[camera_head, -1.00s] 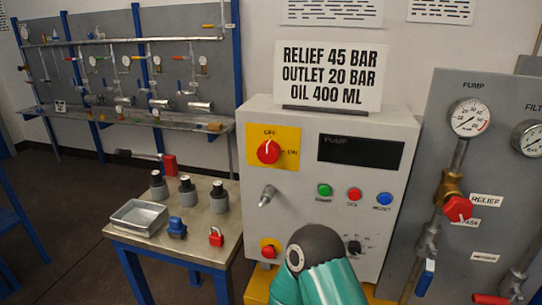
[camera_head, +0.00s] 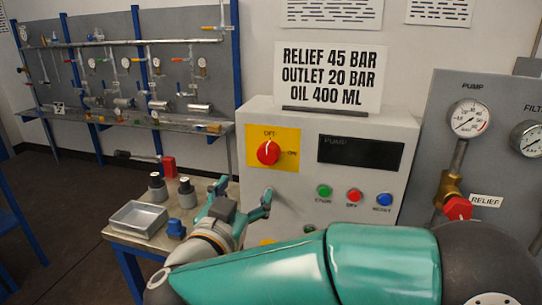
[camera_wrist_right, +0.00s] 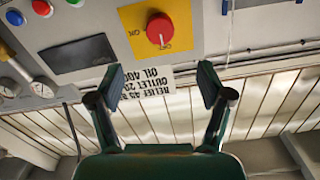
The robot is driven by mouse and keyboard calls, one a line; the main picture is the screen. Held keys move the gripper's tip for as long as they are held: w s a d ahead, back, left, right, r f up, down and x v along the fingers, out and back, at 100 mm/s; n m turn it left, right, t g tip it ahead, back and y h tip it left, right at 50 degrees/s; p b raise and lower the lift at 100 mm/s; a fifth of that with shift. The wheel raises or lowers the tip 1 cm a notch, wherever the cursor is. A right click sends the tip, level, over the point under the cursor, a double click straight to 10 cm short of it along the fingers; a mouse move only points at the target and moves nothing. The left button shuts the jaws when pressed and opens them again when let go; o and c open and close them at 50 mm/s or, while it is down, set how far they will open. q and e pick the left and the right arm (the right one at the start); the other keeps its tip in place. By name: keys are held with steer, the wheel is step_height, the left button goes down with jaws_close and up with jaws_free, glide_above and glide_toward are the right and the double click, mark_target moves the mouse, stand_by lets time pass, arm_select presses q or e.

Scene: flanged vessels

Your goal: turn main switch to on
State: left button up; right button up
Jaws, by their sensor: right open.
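The main switch is a round red knob (camera_head: 268,152) on a yellow plate (camera_head: 290,138) at the upper left of the grey pump cabinet (camera_head: 400,130). OFF is printed above it and ON to its right. Its pale mark appears to point up to OFF. My right gripper (camera_head: 244,192) is open and empty, below and a little left of the knob, apart from it. In the right wrist view the knob (camera_wrist_right: 160,29) shows upside down, beyond the gap between the open fingers (camera_wrist_right: 157,86). My left gripper is not in view.
A dark display (camera_head: 360,152) and green, red and blue buttons (camera_head: 354,196) are right of the switch. My arm covers the cabinet's lower part. A side table with a metal tray (camera_head: 138,218) and dark-topped canisters (camera_head: 187,192) stands left. A gauge panel (camera_head: 490,180) stands right.

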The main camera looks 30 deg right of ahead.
mark_target(266, 158)
steer(key=p+x, duration=0.2)
steer(key=x, duration=1.2)
steer(key=shift+w+d, duration=0.25)
steer(key=shift+w, duration=0.05)
